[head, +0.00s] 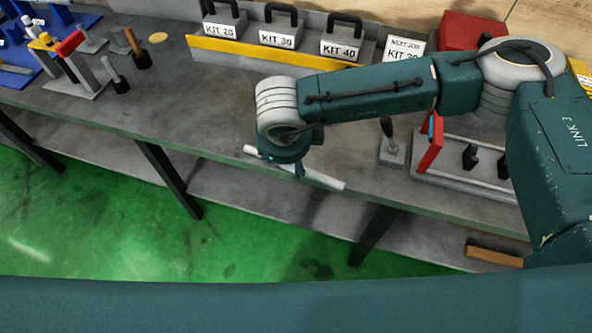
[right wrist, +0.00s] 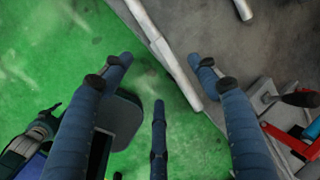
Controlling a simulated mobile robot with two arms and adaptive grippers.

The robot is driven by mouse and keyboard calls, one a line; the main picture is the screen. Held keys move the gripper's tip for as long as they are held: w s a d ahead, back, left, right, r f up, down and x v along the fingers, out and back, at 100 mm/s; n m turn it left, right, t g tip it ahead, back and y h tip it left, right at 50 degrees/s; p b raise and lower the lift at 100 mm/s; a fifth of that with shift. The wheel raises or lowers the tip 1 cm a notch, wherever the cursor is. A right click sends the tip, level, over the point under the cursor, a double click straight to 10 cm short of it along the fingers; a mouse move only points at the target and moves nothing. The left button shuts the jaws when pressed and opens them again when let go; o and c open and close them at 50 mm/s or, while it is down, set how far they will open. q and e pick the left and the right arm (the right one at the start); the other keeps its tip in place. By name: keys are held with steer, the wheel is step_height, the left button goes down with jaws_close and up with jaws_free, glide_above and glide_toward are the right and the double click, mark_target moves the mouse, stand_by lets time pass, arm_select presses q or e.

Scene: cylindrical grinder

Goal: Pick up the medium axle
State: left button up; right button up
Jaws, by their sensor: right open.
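A long pale metal axle (head: 325,181) lies along the front edge of the grey bench, under my right gripper. In the right wrist view the axle (right wrist: 165,52) has stepped thickness and runs diagonally between the spread fingers. My right gripper (head: 298,170) is above it and partly hides its middle in the head view. In the right wrist view the gripper (right wrist: 163,75) is open, with blue fingers on both sides and nothing held. A second pale rod (right wrist: 243,9) shows at the top of the right wrist view. I cannot tell which size each axle is. My left gripper is not in view.
The grey bench (head: 200,110) holds weights labelled KIT (head: 278,35) behind a yellow strip (head: 270,52). A fixture with a red part (head: 431,142) stands right of the gripper. Hammers and a stand (head: 80,75) are at left. The green floor (head: 110,210) is below.

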steer(key=p, duration=0.1)
glide_above(291, 167)
steer(key=s, duration=0.2)
step_height(291, 167, down, 4)
steer(key=shift+w+a+f, duration=0.1)
steer(key=shift+f, duration=0.15)
steer(key=p+x, duration=0.3)
steer(key=x, duration=0.1)
steer(key=shift+f, duration=0.8)
jaws_close()
steer(key=shift+w+r, duration=0.1)
